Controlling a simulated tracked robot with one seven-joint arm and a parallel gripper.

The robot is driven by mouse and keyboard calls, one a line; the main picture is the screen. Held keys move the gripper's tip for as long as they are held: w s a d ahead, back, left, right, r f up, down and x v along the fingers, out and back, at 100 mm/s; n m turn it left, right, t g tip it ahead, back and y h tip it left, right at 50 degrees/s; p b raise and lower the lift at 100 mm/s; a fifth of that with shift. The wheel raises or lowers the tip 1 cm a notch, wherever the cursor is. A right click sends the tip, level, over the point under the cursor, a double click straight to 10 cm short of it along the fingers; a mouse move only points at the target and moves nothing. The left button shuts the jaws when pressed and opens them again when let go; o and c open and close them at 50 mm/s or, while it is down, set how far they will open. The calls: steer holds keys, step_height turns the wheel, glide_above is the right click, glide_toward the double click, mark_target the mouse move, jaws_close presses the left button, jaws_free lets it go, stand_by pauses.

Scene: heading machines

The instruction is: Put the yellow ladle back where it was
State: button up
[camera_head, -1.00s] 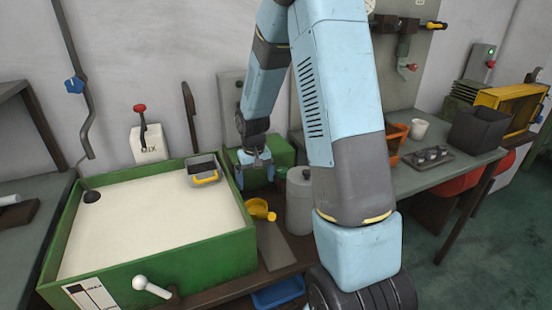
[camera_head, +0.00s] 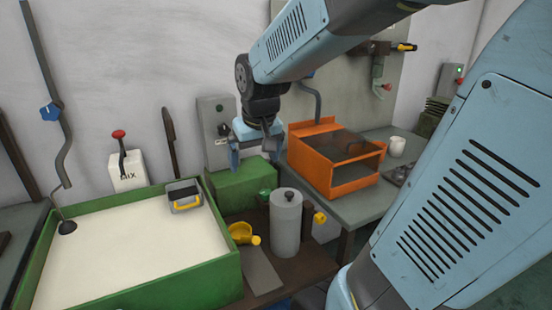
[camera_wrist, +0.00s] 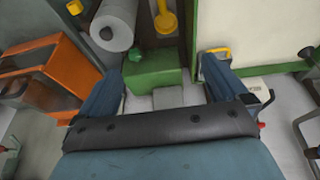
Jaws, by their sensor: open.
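The yellow ladle (camera_head: 243,233) lies on the brown bench, between the green-walled tank and a grey canister (camera_head: 286,228). The ladle also shows at the top of the wrist view (camera_wrist: 166,20). My gripper (camera_head: 257,160) is open and empty, above and behind the ladle, over a green block (camera_head: 238,188). In the wrist view its two fingers (camera_wrist: 160,68) are spread wide with the green block between and beyond them. Nothing is between the fingertips.
The green tank (camera_head: 150,287) holds pale material; a grey scoop with a yellow handle (camera_head: 185,203) sits at its back corner. An orange box (camera_head: 352,187) stands right of the canister. A grey switch panel (camera_head: 217,125) is on the wall behind my gripper.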

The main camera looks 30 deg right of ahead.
steer(key=s+r+t, duration=0.1)
steer(key=s+r, duration=0.4)
steer(key=s, duration=0.6)
steer(key=shift+s+a+t, duration=0.2)
steer(key=shift+t, duration=0.2)
